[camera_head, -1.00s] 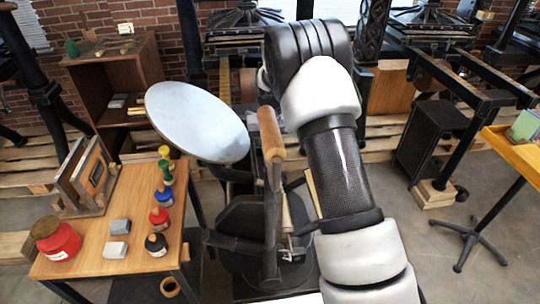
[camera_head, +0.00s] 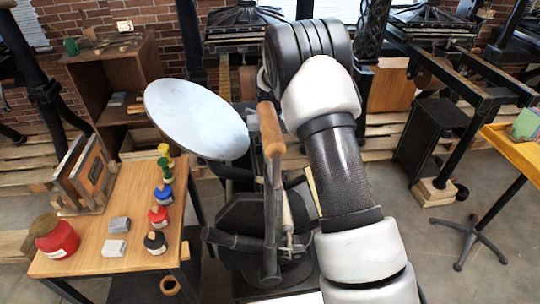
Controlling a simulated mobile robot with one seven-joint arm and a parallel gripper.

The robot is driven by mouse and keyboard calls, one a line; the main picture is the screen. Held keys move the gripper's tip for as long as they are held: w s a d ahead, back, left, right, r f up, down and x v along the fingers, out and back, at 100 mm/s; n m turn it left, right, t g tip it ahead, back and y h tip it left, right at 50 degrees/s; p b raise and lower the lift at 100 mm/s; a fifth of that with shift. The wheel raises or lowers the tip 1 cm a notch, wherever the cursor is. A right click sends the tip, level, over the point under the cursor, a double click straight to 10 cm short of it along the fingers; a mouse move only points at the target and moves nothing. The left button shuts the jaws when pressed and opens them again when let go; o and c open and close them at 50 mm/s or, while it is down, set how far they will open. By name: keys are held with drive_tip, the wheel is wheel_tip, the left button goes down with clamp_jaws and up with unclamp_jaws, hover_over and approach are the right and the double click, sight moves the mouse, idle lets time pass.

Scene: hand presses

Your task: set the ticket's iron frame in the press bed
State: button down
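The hand press stands in the middle, with a pale round disc (camera_head: 197,120), a wooden-handled lever (camera_head: 270,130) and dark ironwork (camera_head: 250,212) below. My arm crosses the right side of the press and hides part of it. My gripper is out of sight behind or beyond the arm, so I cannot see what it holds. On the wooden table at left, a rack (camera_head: 86,208) holds upright framed plates (camera_head: 92,173). I cannot tell which is the ticket's frame, and no ticket is legible. The press bed is not clearly visible.
The wooden table (camera_head: 128,190) also bears a red jar (camera_head: 57,238), grey blocks (camera_head: 116,236) and several coloured ink bottles (camera_head: 158,216). A wooden shelf (camera_head: 110,85) stands behind it. A yellow-topped stand (camera_head: 515,150) is at right.

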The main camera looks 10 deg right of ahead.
drive_tip(key=shift+f, duration=0.25)
idle(0.5)
drive_tip(key=c, duration=1.7)
unclamp_jaws()
drive_tip(key=shift+o, duration=0.6)
drive_tip(key=shift+r, duration=0.1)
drive_tip(key=shift+r+p, duration=1.2)
drive_tip(key=shift+r, duration=1)
drive_tip(key=d+r+p, duration=0.2)
drive_tip(key=d+r, duration=0.2)
drive_tip(key=d, duration=0.4)
